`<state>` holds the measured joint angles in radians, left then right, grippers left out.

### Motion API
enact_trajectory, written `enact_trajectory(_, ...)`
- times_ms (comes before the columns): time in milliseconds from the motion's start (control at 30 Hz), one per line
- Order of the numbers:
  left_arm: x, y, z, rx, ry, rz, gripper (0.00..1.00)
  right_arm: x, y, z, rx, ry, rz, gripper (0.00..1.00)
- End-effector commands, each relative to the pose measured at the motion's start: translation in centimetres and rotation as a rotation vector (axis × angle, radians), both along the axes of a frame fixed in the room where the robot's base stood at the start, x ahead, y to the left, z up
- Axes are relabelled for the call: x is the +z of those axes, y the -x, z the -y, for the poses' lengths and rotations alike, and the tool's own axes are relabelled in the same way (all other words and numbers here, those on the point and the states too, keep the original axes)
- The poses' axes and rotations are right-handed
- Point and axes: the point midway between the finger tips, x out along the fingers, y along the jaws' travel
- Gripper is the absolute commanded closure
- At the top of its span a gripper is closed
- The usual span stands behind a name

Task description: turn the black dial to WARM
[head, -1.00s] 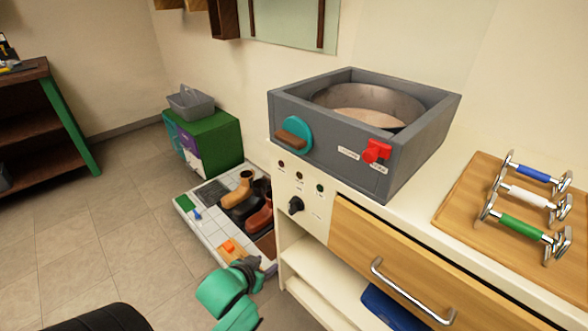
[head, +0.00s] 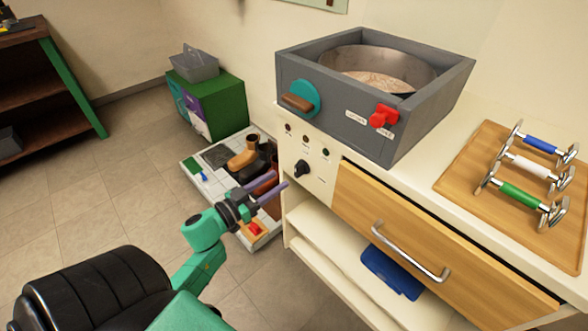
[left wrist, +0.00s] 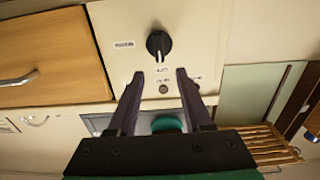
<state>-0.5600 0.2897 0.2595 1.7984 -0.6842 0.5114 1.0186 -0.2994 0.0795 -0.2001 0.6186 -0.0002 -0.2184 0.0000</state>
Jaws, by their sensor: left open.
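The black dial (head: 302,168) sits on the cream control panel at the cabinet's left end, below a row of small lamps. It also shows in the left wrist view (left wrist: 158,43), with small labels around it that are too small to read surely. My left gripper (head: 278,183) is open and empty, just left of the dial and a little lower in the head view. In the left wrist view its two fingers (left wrist: 160,74) point at the panel, with the dial beyond the gap between their tips, apart from it. My right gripper is not in view.
A grey box (head: 345,120) with a round pan, a teal knob (head: 307,97) and a red valve handle (head: 384,117) stands above the panel. The wooden drawer (head: 430,235) with a metal handle is right of the dial. Boots (head: 243,158) stand on a floor tray behind my gripper.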

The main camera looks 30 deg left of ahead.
Motion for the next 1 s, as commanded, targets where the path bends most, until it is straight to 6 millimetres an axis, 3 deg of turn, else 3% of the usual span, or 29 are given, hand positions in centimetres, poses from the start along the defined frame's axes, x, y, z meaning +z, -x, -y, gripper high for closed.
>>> enact_trajectory(100, 0.0, -3.2, 0.8, 0.0, -0.001, 0.004, 0.5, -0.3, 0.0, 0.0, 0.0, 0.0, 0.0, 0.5)
enact_trajectory(300, 0.0, -6.7, 1.8, 0.001, -0.001, 0.001, 0.5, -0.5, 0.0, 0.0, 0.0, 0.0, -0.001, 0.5)
enact_trajectory(600, 0.0, -7.3, 2.0, 0.002, 0.0, -0.001, 0.5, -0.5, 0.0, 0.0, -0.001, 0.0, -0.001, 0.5)
enact_trajectory(633, 0.0, -7.3, 2.0, 0.002, 0.0, -0.001, 0.54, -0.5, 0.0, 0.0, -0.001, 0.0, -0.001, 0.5)
enact_trajectory(700, 0.0, -7.3, 2.0, 0.002, 0.0, -0.001, 0.81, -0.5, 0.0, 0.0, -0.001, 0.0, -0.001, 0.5)
enact_trajectory(767, 0.0, -7.3, 2.0, 0.002, 0.0, -0.001, 1.0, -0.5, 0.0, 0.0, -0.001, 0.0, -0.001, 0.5)
enact_trajectory(1000, 0.0, -7.3, 2.0, 0.001, -0.004, 0.0, 1.0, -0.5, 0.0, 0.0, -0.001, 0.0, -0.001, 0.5)
